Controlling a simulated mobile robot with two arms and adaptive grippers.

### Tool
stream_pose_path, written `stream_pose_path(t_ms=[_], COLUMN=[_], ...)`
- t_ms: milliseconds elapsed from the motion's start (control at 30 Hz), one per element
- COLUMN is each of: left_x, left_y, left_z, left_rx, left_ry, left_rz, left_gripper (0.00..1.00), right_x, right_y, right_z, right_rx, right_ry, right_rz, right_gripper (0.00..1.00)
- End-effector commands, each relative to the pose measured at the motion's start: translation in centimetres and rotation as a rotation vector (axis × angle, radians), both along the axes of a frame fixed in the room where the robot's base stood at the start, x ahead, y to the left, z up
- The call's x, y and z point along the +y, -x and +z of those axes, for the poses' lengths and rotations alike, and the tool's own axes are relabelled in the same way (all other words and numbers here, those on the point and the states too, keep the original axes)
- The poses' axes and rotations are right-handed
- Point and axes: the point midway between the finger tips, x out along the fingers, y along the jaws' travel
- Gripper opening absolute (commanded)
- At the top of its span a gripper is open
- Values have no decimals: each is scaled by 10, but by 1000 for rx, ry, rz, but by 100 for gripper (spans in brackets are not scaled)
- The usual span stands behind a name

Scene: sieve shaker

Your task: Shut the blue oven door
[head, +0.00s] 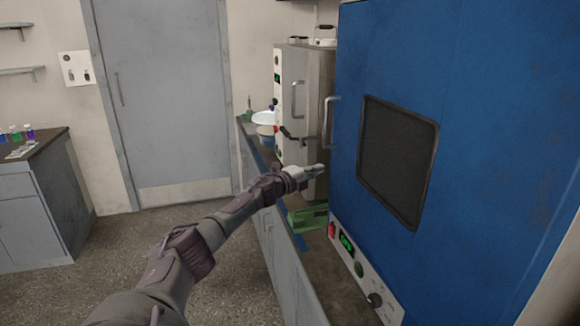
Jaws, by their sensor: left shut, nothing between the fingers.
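The blue oven door (480,130) fills the right side of the head view, with a dark framed window (397,158) in it. Its metal handle (328,122) is at the door's left edge. The oven's control panel (362,272) lies below the door, with a red switch, a green display and knobs. I cannot tell from here whether a gap remains between door and oven body. My left gripper (318,170) is shut and empty, just left of the door's left edge and below the handle. Contact with the door cannot be made out. My right gripper is out of view.
A grey metal appliance (312,95) with its own handle stands behind my left gripper. A green object (308,217) lies on the bench (318,262) below. A grey room door (160,100) is at the back, a cabinet (35,215) at left. Open floor lies between.

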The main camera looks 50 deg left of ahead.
Motion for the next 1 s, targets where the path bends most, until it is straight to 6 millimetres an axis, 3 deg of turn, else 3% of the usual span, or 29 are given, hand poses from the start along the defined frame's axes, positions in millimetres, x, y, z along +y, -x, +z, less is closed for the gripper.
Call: stream_pose_path(t_ms=[200, 400, 567, 1000], left_x=[52, 80, 91, 95], left_y=[19, 28, 33, 35], left_z=[-4, -2, -1, 0], left_rx=[-3, -4, -3, 1], left_ry=[1, 2, 1, 1], left_rz=[6, 3, 2, 0], left_gripper=[0, 0, 0, 0], right_x=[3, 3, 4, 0], right_y=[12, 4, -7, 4], right_z=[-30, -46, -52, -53], right_rx=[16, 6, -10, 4], right_ry=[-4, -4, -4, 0], right_rz=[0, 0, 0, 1], right_gripper=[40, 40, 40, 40])
